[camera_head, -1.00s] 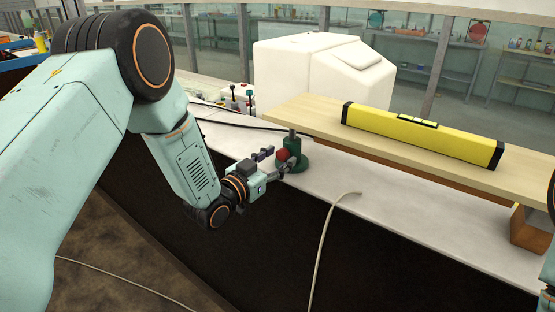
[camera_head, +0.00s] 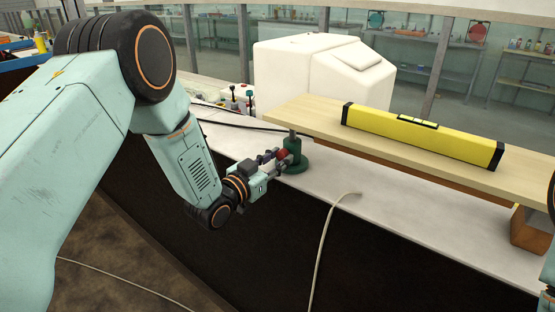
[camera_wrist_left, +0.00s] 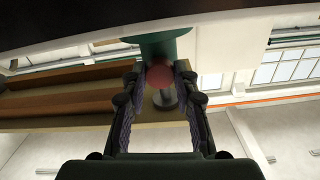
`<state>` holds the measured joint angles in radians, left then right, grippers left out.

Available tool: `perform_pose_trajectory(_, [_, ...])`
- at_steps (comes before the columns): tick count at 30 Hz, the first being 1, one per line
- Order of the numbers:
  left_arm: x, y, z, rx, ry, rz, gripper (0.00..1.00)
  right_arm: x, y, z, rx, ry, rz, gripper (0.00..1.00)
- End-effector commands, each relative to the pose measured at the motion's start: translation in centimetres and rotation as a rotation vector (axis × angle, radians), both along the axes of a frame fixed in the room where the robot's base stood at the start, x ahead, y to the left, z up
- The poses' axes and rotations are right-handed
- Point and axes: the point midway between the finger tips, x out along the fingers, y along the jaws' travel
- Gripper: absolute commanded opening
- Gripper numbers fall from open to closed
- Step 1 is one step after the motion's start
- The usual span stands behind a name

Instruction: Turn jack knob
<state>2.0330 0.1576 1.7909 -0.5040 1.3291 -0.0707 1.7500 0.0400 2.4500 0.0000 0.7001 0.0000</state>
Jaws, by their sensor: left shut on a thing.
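The green jack (camera_head: 296,158) stands on the pale ledge, its top under the left end of the wooden plank. Its red knob (camera_head: 283,155) faces my left gripper (camera_head: 277,158), whose fingers are closed around it. In the left wrist view the red knob (camera_wrist_left: 159,76) sits between the fingertips of my left gripper (camera_wrist_left: 158,78), with the jack's green body (camera_wrist_left: 163,46) behind it. The fingers partly cover the knob in the head view. My right gripper is not clearly seen; only a bit of an arm shows at the right edge.
A yellow spirit level (camera_head: 420,133) lies on the wooden plank (camera_head: 375,148). A brown block (camera_head: 527,230) supports the plank's right side. A white tank (camera_head: 315,72) stands behind. A pale hose (camera_head: 325,230) hangs over the ledge (camera_head: 390,200). The ledge between hose and block is clear.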

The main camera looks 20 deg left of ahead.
Motion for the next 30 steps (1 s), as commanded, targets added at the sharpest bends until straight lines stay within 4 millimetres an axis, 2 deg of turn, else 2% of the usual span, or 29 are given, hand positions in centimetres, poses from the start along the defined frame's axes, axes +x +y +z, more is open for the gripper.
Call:
perform_pose_trajectory(12, [0.01, -0.02, 0.02, -0.225, 0.082, 0.0, 0.0, 0.0, 0.0, 0.09, 0.0, 0.0, 0.0, 0.4])
perform_pose_trajectory(23, [0.01, -0.02, 0.02, -0.254, 0.091, 0.0, 0.0, -0.01, 0.0, 0.09, 0.0, 0.0, 0.0, 0.4])
perform_pose_trajectory(24, [0.01, -0.03, 0.02, -0.253, 0.091, 0.0, 0.29, -0.01, 0.0, 0.09, 0.0, 0.0, 0.0, 0.4])
perform_pose_trajectory(30, [0.01, -0.03, 0.02, -0.253, 0.092, 0.0, 0.46, 0.0, 0.0, 0.08, 0.0, 0.0, 0.0, 0.4])
